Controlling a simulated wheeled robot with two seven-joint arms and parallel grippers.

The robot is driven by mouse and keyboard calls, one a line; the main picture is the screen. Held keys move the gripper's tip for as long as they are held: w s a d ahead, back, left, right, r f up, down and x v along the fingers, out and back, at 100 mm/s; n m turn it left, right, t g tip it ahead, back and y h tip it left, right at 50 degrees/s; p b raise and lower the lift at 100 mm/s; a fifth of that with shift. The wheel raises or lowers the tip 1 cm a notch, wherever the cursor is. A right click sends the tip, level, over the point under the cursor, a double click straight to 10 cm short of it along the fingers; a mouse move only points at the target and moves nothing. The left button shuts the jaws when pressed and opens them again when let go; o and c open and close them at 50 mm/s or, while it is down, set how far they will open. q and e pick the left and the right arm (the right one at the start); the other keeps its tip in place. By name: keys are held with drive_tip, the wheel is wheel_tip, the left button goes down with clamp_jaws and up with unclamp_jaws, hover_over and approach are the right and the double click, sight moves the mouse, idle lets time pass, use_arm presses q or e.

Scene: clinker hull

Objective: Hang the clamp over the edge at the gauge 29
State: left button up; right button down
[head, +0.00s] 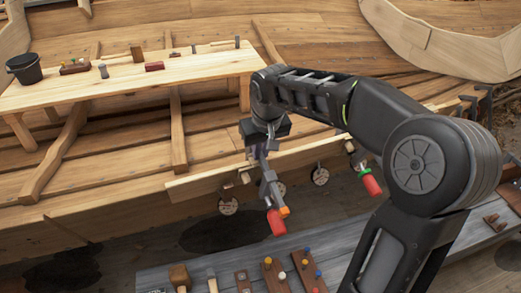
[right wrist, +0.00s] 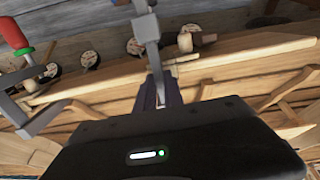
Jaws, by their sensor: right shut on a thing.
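My right gripper (head: 258,146) is shut on a grey clamp (head: 268,180) with an orange collar and a red handle (head: 276,222). The clamp hangs down in front of the plank edge (head: 200,184); I cannot tell whether it touches it. In the right wrist view the clamp's grey bar (right wrist: 147,28) rises from between the fingers (right wrist: 160,88). Round gauge discs (head: 228,206) (head: 320,176) sit along the plank, one partly behind the clamp; their numbers are unreadable. A second clamp, red-handled with a green collar (head: 366,174), is at the plank's right part. My left gripper is out of view.
A grey bench (head: 222,262) in front holds several small tools and pegged blocks. A wooden table (head: 130,84) at the back left carries a black bucket (head: 24,68) and tools. Wooden pegs (right wrist: 187,40) stick out near the plank.

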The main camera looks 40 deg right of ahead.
drive_tip(key=shift+s, duration=0.1)
drive_tip(key=c, duration=1.4)
unclamp_jaws()
drive_tip(key=shift+o, duration=0.2)
drive_tip(key=shift+s+f, duration=0.1)
drive_tip(key=shift+r, duration=0.45)
drive_tip(key=b+v, duration=0.1)
drive_tip(key=v, duration=0.6)
drive_tip(key=shift+a, duration=0.15)
drive_tip(key=shift+s, duration=0.1)
